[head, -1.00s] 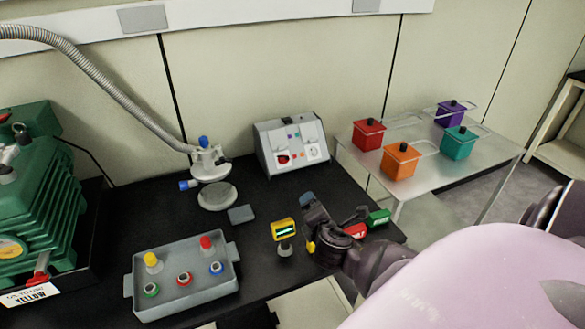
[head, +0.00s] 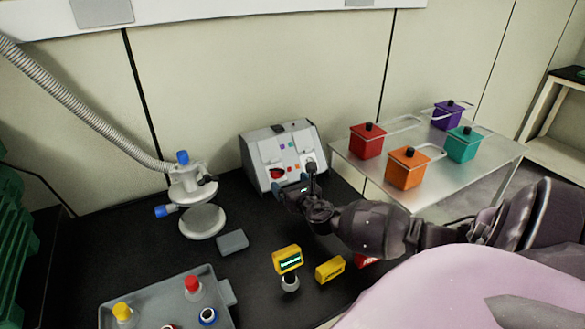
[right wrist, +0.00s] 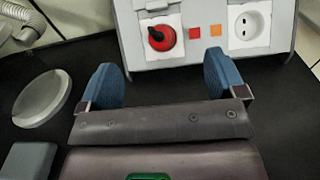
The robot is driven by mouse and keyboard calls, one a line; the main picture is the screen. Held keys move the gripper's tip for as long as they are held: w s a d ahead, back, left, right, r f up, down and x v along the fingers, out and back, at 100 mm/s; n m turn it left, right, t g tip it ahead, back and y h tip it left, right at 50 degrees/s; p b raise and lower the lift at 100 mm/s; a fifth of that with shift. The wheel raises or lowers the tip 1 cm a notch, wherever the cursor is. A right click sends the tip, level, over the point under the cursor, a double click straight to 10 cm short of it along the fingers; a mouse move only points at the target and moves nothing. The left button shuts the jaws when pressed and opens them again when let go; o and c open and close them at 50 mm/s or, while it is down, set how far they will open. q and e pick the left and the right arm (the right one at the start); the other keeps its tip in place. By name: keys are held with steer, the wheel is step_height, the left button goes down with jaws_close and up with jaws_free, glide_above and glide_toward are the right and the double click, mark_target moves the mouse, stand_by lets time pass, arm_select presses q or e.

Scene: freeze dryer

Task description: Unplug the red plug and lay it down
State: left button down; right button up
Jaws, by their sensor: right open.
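The red plug (right wrist: 162,38) sits in the left socket of the grey power box (right wrist: 185,55), which stands at the back of the black table. In the head view the plug (head: 277,174) shows partly, just behind my gripper. My right gripper (right wrist: 160,85) is open and empty, its two blue fingers pointing at the box. The plug is ahead of the fingers, roughly in line with the gap between them and apart from them. In the head view the right gripper (head: 290,190) is in front of the box. My left gripper is not in view.
The box's right socket (right wrist: 250,25) is empty. A valve with a round plate (head: 202,221) stands to the left. A grey block (head: 232,242), a yellow display device (head: 287,261) and a yellow block (head: 329,269) lie nearer. A steel table (head: 345,158) with coloured pots is to the right.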

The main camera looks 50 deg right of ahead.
mark_target(281, 174)
steer(key=shift+w+d+f, duration=0.15)
steer(key=shift+w+f, duration=0.05)
steer(key=shift+w, duration=0.3)
steer(key=shift+b+x, duration=0.75)
steer(key=shift+x, duration=1.8)
steer(key=shift+w+d+r+b, duration=0.1)
steer(key=shift+w+b, duration=0.25)
steer(key=shift+w, duration=0.05)
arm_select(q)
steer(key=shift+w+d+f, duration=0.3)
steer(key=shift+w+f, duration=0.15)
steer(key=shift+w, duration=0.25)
